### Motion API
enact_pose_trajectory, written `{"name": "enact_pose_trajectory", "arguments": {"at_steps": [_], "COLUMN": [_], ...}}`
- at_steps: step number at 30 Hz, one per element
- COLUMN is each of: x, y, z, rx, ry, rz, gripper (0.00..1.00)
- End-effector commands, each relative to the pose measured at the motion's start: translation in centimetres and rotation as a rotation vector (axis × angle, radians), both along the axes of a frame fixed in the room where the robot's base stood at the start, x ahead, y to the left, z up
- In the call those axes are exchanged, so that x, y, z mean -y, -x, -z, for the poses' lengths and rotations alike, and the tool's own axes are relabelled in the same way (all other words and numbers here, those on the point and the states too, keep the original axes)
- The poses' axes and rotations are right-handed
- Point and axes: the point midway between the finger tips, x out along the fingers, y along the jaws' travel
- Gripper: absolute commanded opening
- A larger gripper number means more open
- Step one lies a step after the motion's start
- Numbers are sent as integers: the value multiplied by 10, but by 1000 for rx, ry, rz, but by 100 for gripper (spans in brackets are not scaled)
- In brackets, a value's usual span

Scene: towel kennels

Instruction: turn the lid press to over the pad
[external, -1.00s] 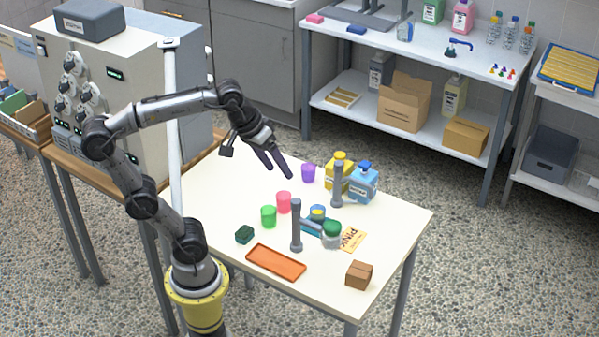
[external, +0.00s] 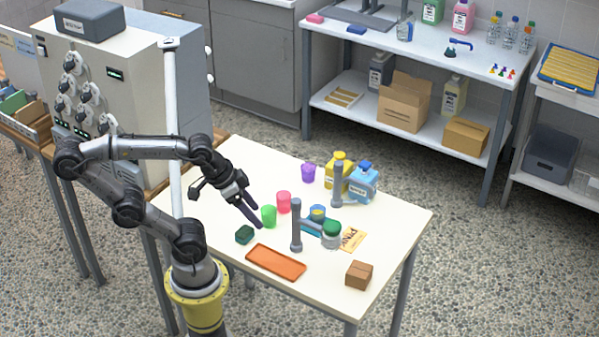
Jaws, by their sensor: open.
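My gripper (external: 254,215) is open and empty, pointing down and right, with its fingers beside the green cup (external: 269,216) in this view; I cannot tell whether they touch it. A tall grey post (external: 296,226) stands right of the gripper. A blue bar (external: 312,228) lies between this post and a clear jar with a green lid (external: 331,229). This seems to be the lid press, but its parts are too small to tell surely. A round blue and yellow piece (external: 317,212) sits behind the bar. I cannot tell which piece is the pad.
A second grey post (external: 338,184) stands by yellow (external: 340,168) and blue (external: 363,184) bottles. Pink (external: 284,202) and purple (external: 308,173) cups, a dark green block (external: 244,235), an orange tray (external: 276,262), a card (external: 353,238) and a brown box (external: 359,275) are also on the table.

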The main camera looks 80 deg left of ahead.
Motion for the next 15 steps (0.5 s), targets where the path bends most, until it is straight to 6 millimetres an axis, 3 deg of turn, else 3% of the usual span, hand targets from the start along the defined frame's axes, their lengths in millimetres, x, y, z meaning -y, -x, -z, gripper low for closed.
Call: {"name": "enact_pose_trajectory", "arguments": {"at_steps": [5, 8, 15], "x": [0, 0, -16], "y": [4, 3, -31], "z": [1, -10, -50], "rx": [-19, -27, -130], "ry": [46, 112, 284], "rz": [-89, -215, -703], "gripper": [70, 70, 70]}}
